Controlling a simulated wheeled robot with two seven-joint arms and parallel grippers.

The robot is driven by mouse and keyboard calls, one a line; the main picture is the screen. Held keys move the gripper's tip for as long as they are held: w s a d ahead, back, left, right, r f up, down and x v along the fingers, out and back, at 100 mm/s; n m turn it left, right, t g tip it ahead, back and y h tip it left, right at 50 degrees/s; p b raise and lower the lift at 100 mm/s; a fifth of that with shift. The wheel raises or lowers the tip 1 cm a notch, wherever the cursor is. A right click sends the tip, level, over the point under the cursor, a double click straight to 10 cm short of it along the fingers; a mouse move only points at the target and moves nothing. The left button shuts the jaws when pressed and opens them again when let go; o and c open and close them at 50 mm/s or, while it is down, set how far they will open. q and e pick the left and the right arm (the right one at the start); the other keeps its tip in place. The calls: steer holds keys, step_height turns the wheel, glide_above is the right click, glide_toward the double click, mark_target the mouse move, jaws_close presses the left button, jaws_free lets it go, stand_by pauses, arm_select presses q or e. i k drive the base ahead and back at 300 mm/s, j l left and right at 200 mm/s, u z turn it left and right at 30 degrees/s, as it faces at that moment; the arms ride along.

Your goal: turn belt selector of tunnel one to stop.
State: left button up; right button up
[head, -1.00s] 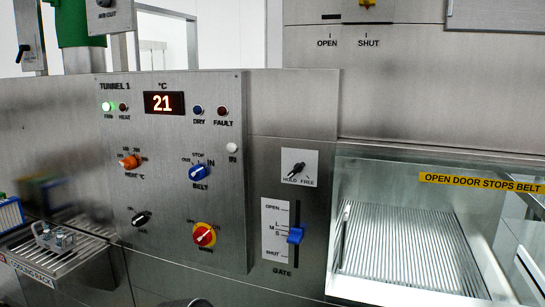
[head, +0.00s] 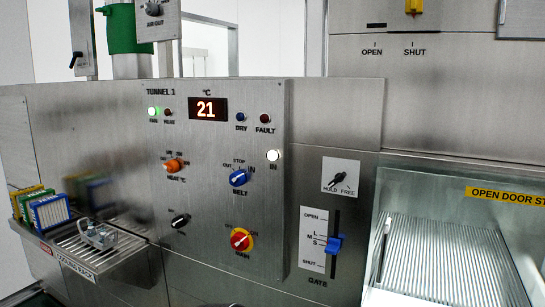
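The Tunnel 1 control panel (head: 215,210) stands upright in the middle of the head view. Its belt selector (head: 238,177) is a blue knob with the marks OUT, STOP and IN around its upper side. The knob sits tilted to the upper right, and its pointer appears to be toward IN rather than STOP at the top. The IN lamp (head: 273,155) above right of it glows white. Nothing touches or covers the knob. Neither of my grippers is in view.
Around the selector are an orange heat knob (head: 172,165), a black knob (head: 180,220) and a red-yellow main switch (head: 241,239). A blue gate lever (head: 334,244) stands to the right. A cooling rack (head: 118,243) with colored racks juts out at left.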

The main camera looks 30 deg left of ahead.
mark_target(237, 178)
steer(key=u, duration=1.4)
